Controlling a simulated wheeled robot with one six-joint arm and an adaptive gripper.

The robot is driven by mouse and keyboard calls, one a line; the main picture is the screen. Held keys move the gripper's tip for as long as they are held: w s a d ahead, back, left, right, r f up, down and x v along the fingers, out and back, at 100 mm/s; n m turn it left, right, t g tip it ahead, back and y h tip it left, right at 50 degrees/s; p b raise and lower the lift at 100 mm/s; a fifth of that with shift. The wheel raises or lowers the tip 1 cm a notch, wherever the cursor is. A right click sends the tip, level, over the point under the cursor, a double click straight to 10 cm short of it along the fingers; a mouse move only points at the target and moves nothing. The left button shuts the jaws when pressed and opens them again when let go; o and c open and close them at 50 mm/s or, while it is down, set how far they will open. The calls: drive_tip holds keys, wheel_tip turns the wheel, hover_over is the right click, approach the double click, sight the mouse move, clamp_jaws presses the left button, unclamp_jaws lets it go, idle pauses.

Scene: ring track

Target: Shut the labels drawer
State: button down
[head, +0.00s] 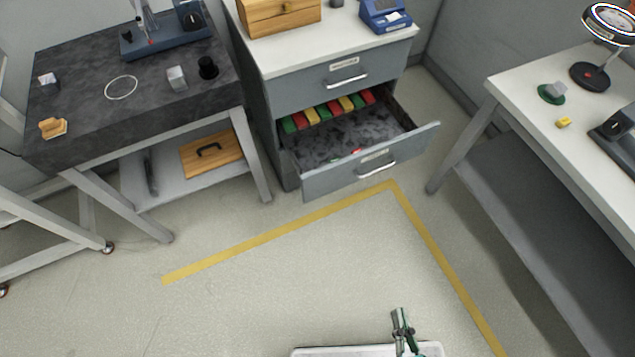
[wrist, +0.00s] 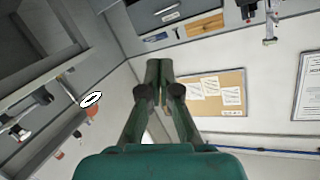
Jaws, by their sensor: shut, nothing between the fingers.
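The labels drawer (head: 370,170) is the lower drawer of a grey cabinet (head: 270,130) in the head view. It is pulled well out, with a bar handle (head: 378,169) on its front. Inside are a row of red, green and yellow blocks (head: 325,111) and a small red item by the front. The drawer's label is too small to read. My gripper (head: 402,315) is at the bottom of the head view, far from the drawer, with open floor between. In the wrist view my gripper (wrist: 158,72) has its fingers together and holds nothing. The drawer is not identifiable there.
The cabinet's upper drawer (head: 340,78) is closed. A dark-topped bench (head: 130,90) stands left and a white table (head: 540,90) right. Yellow floor tape (head: 280,230) marks the clear floor before the cabinet. A pinboard (wrist: 212,92) shows in the wrist view.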

drive_tip(key=w+a+f+m+y, duration=0.2)
drive_tip(key=w+f+m, duration=0.1)
drive_tip(key=w+f, duration=0.4)
drive_tip(key=m+y, duration=0.4)
drive_tip(key=m, duration=0.3)
approach(311, 178)
drive_tip(key=shift+t, duration=0.4)
drive_tip(key=x, duration=0.7)
drive_tip(key=shift+w+a+f, duration=0.1)
drive_tip(key=shift+f, duration=0.25)
